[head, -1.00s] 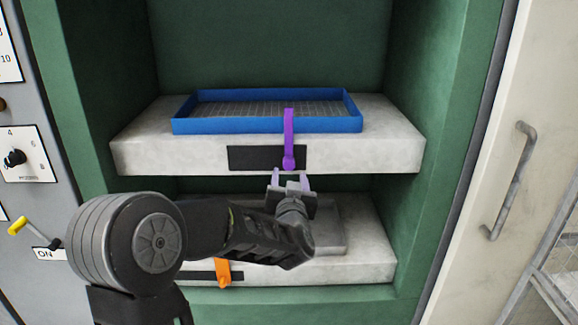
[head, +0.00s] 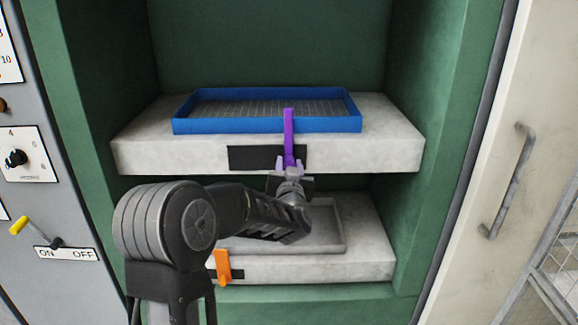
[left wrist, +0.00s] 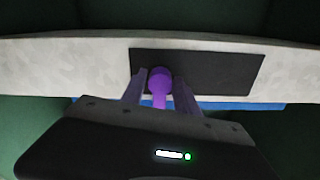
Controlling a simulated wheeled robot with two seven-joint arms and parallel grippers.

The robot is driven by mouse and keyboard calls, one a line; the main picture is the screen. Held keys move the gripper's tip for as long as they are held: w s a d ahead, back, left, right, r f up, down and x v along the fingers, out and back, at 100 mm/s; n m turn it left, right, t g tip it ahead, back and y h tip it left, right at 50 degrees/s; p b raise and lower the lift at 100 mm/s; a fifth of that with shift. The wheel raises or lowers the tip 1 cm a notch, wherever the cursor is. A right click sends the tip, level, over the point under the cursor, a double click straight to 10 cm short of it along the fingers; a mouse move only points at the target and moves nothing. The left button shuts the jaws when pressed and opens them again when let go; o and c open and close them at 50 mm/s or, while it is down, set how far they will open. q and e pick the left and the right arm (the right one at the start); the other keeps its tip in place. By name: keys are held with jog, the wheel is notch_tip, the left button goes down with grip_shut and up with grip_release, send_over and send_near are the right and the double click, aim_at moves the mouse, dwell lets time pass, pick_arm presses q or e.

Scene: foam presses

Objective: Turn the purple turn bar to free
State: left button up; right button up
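The purple turn bar (head: 289,133) stands upright across the front edge of the upper shelf, over a black plate (head: 250,157). Its upper end reaches in front of the blue tray (head: 190,125); its round pivot is low on the plate. My left gripper (head: 290,165) is at the pivot end, coming from below. In the left wrist view, its fingers (left wrist: 159,84) stand on either side of the purple turn bar (left wrist: 159,80), with narrow gaps that look clear. The gripper is open. My right gripper is not in view.
Below, the lower shelf (head: 370,265) holds a grey tray (head: 335,240) and an orange turn bar (head: 222,267). Green walls (head: 445,130) flank both shelves. A panel with a yellow-tipped lever (head: 20,226) stands left, a door handle (head: 508,180) right.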

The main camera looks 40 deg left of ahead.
pick_arm(q)
grip_shut()
dwell(1.0)
